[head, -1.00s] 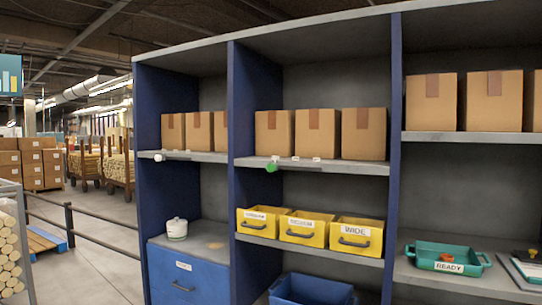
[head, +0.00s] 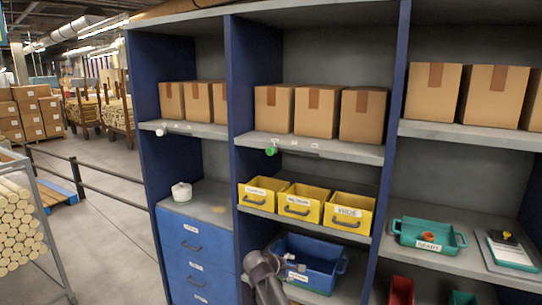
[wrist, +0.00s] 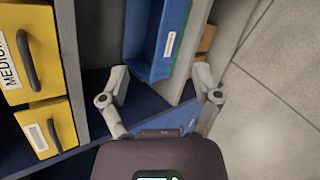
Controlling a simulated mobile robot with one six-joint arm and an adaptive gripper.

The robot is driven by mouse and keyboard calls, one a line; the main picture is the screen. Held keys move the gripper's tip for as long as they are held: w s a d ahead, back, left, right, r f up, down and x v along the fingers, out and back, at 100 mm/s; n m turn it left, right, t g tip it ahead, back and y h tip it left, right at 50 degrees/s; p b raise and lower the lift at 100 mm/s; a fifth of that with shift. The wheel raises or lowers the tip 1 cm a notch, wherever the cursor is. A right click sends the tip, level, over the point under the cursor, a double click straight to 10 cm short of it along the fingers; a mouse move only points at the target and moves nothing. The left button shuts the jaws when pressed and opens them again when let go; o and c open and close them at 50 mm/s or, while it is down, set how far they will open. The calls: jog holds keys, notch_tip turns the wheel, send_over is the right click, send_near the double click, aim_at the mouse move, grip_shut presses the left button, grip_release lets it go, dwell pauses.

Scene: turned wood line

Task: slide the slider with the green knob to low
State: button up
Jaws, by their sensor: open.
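The green knob (head: 271,151) sticks out from the front edge of the middle bay's upper shelf, near that edge's left end. Small white labels lie along the edge by it, too small to read. My gripper (wrist: 160,72) is open and empty in the wrist view, its two fingers spread apart. In the head view my arm rises at the bottom, in front of the blue bin and well below the green knob. The green knob is not in the wrist view.
A white knob (head: 160,131) sits on the left bay's shelf edge. Cardboard boxes (head: 316,110) stand above the green knob, and yellow bins (head: 301,203) below it. A blue bin (head: 318,257) is lower still. Blue drawers (head: 187,252) stand left. The floor (head: 110,215) shows bare left of the shelving.

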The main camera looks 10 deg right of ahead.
jog(key=w+a+r+n+t+h+p, duration=0.1)
jog(key=w+a+r+n+t+p, duration=0.2)
jog(key=r+p, duration=0.45)
jog(key=w+a+r+n+t+h+p, duration=0.15)
jog(key=w+r+n+p, duration=0.3)
jog(key=r, duration=0.65)
jog(key=n+t+p, duration=0.4)
jog(key=n+p, duration=0.2)
jog(key=p, duration=0.3)
send_near(270, 152)
jog(key=v, duration=0.3)
jog(key=shift+a+r+y, duration=0.1)
jog(key=shift+r+y, duration=0.25)
jog(key=shift+r, duration=0.05)
jog(key=shift+w, duration=0.1)
jog(key=x, duration=1.3)
jog(key=shift+w+d+f, duration=0.15)
jog(key=shift+d+f, duration=0.05)
jog(key=shift+d, duration=0.1)
grip_shut()
jog(key=shift+d, duration=0.1)
